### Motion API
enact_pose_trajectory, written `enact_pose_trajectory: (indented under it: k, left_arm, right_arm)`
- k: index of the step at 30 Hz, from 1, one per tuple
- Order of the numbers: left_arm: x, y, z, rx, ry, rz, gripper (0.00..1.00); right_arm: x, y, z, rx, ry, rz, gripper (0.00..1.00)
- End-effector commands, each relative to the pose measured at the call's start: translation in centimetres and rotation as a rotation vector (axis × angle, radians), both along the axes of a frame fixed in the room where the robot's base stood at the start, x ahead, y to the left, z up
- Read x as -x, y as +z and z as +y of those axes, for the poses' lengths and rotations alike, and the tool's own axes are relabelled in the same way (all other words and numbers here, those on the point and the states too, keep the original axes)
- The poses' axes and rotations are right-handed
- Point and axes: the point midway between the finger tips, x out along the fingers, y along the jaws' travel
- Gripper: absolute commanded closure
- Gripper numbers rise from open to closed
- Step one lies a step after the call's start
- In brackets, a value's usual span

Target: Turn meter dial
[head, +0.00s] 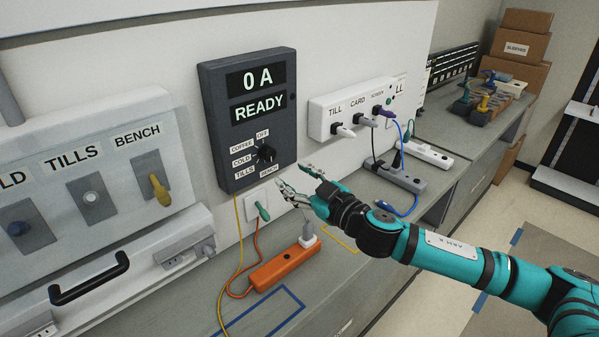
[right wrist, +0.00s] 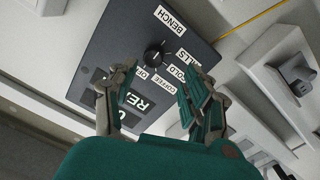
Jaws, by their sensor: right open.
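The meter (head: 225,140) is a dark grey box on the white wall panel; its screens read "0 A" and "READY". Its black dial (head: 266,153) sits low on the face, ringed by labels OFF, COFFEE, COLD, TILLS and BENCH. I cannot tell which label it points to. The dial also shows in the right wrist view (right wrist: 157,55), beyond my fingertips. My right gripper (head: 293,178) is open and empty, just below and right of the dial, apart from it. Its two fingers frame the meter face in the right wrist view (right wrist: 158,85). My left gripper is not in view.
A white socket strip (head: 350,105) labelled TILL, CARD, SCREEN is right of the meter. An orange power strip (head: 284,263) lies on the counter below. A switch panel (head: 90,185) with a yellow BENCH lever (head: 160,190) is at left. Cables hang under the meter.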

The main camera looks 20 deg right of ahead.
Motion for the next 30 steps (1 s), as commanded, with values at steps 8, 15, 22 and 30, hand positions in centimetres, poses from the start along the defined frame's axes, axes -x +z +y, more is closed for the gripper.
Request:
enact_pose_trajectory:
  k: [8,15,22,30]
  left_arm:
    - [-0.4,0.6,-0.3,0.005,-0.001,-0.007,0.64]
    - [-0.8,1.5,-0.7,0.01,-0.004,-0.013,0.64]
    - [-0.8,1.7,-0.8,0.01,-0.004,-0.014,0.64]
    - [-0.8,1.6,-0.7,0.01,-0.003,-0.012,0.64]
  right_arm:
    - [-1.5,1.4,-0.2,0.006,0.025,-0.022,0.5]
    - [-4.6,1.4,0.9,0.007,0.024,-0.023,0.5]
    - [-7.4,1.4,2.0,0.009,0.025,-0.023,0.5]
    - [-8.8,1.1,2.5,0.007,0.025,-0.02,0.63]
